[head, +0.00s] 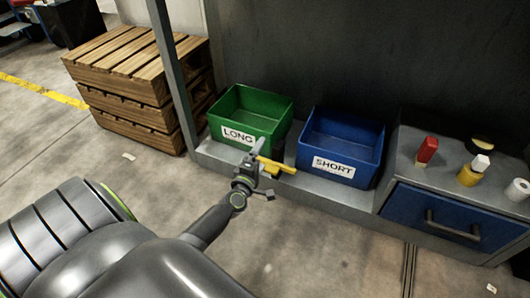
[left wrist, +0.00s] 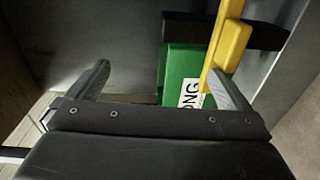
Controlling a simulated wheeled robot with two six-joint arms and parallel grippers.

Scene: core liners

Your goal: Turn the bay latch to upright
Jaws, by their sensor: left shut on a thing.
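The bay latch is a yellow bar (head: 277,165) in front of the gap between the green and blue bins. In the head view it lies close to level, sloping down to the right. In the left wrist view the yellow bar (left wrist: 232,45) runs past the inner side of the right-hand finger. My left gripper (head: 257,160) is at the bar's left end and shut on it; its fingers look well apart in the wrist view, and the contact is partly hidden. What the latch is mounted on is hidden. My right gripper is not in view.
The green LONG bin (head: 272,104) and blue SHORT bin (head: 352,127) stand on a low grey ledge. A grey post (head: 172,70) and stacked wooden pallets (head: 130,85) are at left. A drawer unit (head: 450,215) at right bears a red block (head: 427,150) and other small items.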

